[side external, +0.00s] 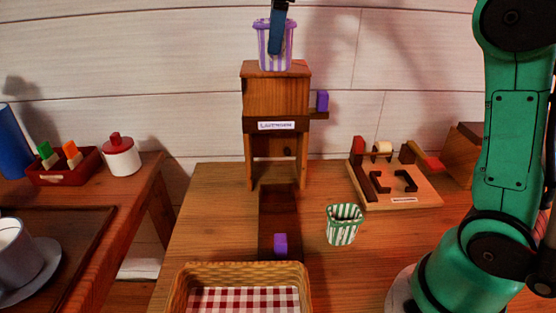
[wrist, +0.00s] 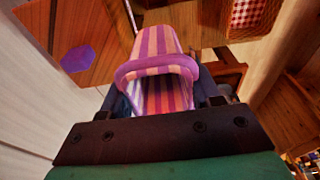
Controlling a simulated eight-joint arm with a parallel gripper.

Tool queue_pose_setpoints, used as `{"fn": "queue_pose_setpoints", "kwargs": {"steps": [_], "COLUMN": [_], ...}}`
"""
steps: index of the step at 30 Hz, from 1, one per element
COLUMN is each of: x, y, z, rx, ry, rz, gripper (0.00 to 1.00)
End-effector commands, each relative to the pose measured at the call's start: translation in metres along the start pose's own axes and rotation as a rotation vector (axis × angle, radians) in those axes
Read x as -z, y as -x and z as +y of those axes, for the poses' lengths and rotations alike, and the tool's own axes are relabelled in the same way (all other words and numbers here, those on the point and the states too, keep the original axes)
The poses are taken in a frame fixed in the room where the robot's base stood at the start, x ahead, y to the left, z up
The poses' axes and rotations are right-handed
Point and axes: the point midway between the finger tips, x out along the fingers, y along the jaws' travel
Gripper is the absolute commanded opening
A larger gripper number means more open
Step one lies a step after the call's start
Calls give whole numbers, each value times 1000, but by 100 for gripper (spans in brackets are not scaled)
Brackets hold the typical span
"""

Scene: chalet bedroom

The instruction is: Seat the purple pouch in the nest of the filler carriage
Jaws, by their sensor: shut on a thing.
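The purple-and-white striped pouch (side external: 274,48) is upright in my gripper (side external: 279,22), high at the top of the wooden filler (side external: 275,95). The pouch (wrist: 155,60) also fills the middle of the wrist view, with dark fingers (wrist: 160,95) on both sides. I cannot tell whether its base touches the filler's top. The filler has a "Lavender" label and an open bay below. A dark track (side external: 279,205) runs forward from the bay, with a purple block (side external: 280,244) near its front end. The carriage nest is not clearly visible.
A green-striped pouch (side external: 344,228) stands right of the track. A wooden fixture with black brackets (side external: 400,200) is behind it. A wicker basket (side external: 240,270) with checked lining is in front. A purple block (side external: 322,100) sits on the filler's right-hand bar.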

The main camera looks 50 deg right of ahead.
Motion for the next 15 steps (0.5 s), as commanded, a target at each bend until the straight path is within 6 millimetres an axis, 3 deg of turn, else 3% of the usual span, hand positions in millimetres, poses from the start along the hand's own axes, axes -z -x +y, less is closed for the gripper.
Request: {"fn": "queue_pose_setpoints", "kwargs": {"steps": [5,15], "x": [-6,-17], "y": [-20,-94], "z": [1,1], "rx": [1,0], "ry": [3,2], "rz": [1,1], "gripper": [7,7]}}
